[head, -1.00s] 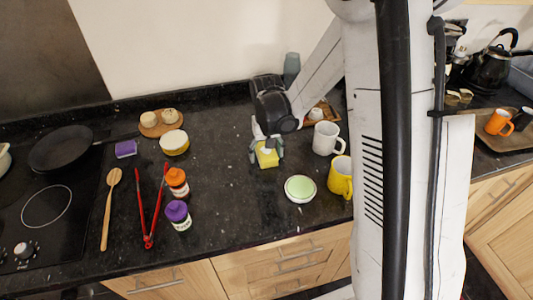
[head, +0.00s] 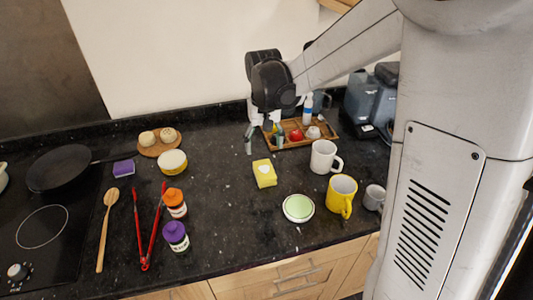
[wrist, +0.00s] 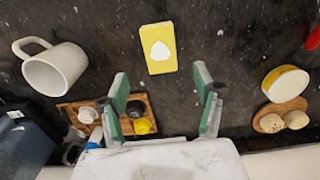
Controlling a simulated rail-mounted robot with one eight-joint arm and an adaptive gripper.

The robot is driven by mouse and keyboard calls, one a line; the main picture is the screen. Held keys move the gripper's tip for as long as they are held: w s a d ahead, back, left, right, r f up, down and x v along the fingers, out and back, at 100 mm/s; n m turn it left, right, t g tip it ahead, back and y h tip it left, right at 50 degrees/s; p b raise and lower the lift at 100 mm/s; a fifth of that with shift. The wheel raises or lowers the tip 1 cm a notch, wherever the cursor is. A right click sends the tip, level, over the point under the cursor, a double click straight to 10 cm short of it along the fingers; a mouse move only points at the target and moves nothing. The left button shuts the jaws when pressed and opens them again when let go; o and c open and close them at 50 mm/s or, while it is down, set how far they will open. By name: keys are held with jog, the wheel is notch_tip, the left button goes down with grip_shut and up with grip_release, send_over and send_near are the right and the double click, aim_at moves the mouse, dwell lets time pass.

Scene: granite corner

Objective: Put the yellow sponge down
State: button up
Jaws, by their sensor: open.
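The yellow sponge (head: 265,174) lies flat on the dark granite counter, with a white mark on its top. It also shows in the wrist view (wrist: 158,49), beyond my fingertips and apart from them. My gripper (head: 264,143) is open and empty, above the counter behind the sponge. In the wrist view its two green-edged fingers (wrist: 161,84) are spread with nothing between them.
A white mug (head: 323,157), a yellow mug (head: 341,196) and a green-topped round dish (head: 298,208) stand right of the sponge. A wooden tray (head: 270,145) with small items is behind. A yellow-and-white tub (head: 172,162) is left. Counter around the sponge is clear.

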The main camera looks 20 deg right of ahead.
jog(key=s+r+t, duration=0.3)
jog(key=s+r, duration=0.2)
jog(key=s, duration=0.6)
jog(key=s+r+t, duration=0.4)
jog(key=s+r, duration=0.1)
jog(key=s, duration=0.6)
jog(key=shift+n, duration=0.3)
notch_tip(320, 180, down, 4)
jog(key=b, duration=0.4)
jog(key=shift+f, duration=0.15)
